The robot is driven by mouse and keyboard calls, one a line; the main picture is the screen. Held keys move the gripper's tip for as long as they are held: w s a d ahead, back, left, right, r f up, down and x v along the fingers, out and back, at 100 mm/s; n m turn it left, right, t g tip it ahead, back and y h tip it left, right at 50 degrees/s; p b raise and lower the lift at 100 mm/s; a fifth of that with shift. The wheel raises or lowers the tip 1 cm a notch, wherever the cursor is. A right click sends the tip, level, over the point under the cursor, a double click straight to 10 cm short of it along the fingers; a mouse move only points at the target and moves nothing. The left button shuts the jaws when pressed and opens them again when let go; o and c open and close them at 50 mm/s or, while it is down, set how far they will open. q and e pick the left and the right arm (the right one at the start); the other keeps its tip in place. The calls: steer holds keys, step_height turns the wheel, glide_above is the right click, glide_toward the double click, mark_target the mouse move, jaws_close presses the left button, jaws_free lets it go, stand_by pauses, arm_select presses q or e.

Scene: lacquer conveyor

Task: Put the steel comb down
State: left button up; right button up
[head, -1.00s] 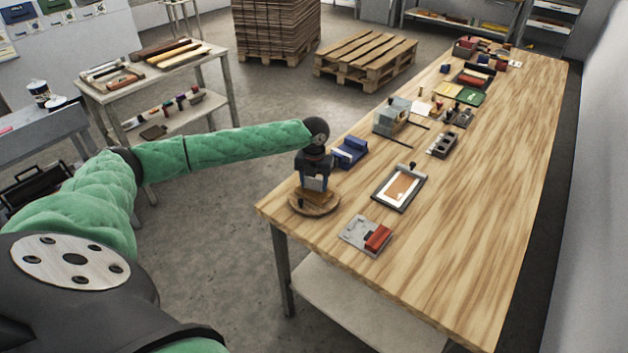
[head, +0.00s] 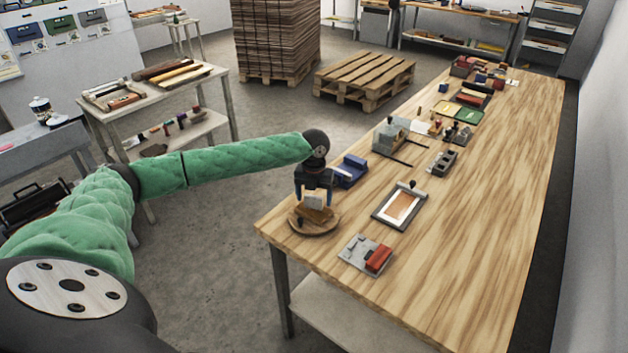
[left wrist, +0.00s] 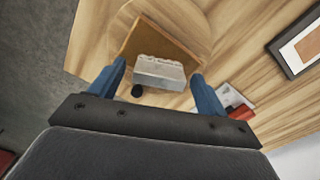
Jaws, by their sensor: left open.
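The steel comb (head: 314,201) is a pale grey block-like piece below my left gripper (head: 313,196) in the head view. In the left wrist view the comb (left wrist: 159,72) lies between the blue fingertips of the gripper (left wrist: 162,85), with a gap at each side. The gripper is open, pointing down. The comb is at a tan-brown wooden piece (left wrist: 150,44) over a round wooden board (head: 314,229) on the table's near left corner. Whether the comb rests fully on the wooden piece is hard to tell. My right gripper is in neither view.
On the wooden table (head: 470,200), a grey plate with a red block (head: 367,255) lies to the right of the board. A framed clipboard (head: 399,205) and a blue holder (head: 350,170) are close behind. The table's right side is clear.

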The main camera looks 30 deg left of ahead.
mark_target(314, 197)
arm_select(q)
step_height(314, 197, up, 10)
steer(key=b, duration=0.3)
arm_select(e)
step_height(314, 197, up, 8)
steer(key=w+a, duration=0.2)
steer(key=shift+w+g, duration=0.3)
arm_select(q)
steer(key=shift+s+f, duration=0.1)
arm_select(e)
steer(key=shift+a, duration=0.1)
